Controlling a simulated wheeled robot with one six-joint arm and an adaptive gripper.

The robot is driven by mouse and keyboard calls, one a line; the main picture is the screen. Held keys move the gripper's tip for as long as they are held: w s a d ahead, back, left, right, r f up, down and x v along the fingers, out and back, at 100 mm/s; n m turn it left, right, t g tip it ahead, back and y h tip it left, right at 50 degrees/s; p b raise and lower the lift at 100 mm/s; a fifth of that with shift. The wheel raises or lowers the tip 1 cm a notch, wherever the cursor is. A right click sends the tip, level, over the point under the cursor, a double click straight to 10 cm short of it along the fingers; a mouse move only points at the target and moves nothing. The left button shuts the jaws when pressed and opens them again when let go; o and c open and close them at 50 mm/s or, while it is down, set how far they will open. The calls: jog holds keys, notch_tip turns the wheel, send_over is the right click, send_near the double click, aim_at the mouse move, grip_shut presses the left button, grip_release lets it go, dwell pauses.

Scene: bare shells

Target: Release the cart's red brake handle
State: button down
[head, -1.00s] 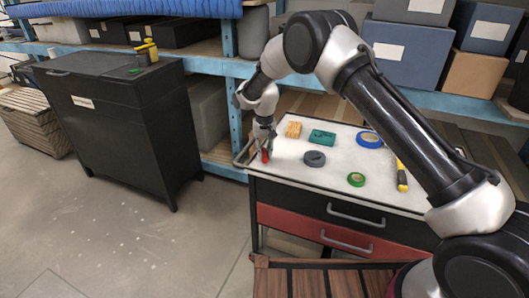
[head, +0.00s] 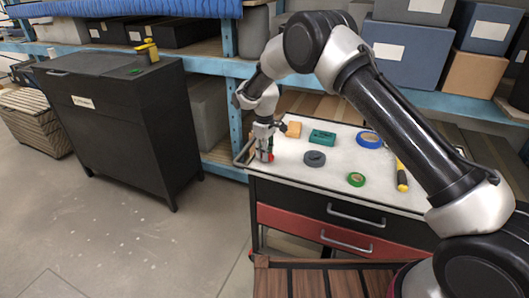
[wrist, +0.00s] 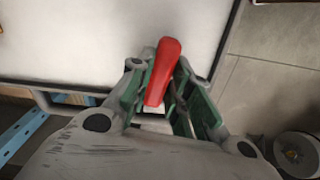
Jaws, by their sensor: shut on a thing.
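The red brake handle (wrist: 165,68) shows in the wrist view between the two green-padded fingers of my gripper (wrist: 167,92), at the edge of the cart's pale top. My gripper is shut on it. In the head view, my gripper (head: 264,152) points down at the left end of the cart (head: 340,178), by its grey side rail. Only a small red part of the handle (head: 271,157) shows there; my fingers hide the rest.
On the cart top lie an orange-tan block (head: 294,129), a green box (head: 322,138), a grey disc (head: 314,158), a blue tape ring (head: 369,140), a green tape ring (head: 356,179) and a yellow-black tool (head: 401,176). A black cabinet (head: 115,125) stands left across open floor.

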jog(key=shift+n, duration=0.8)
jog(key=c, duration=1.3)
grip_release()
notch_tip(320, 180, up, 12)
jog(key=shift+r, duration=0.1)
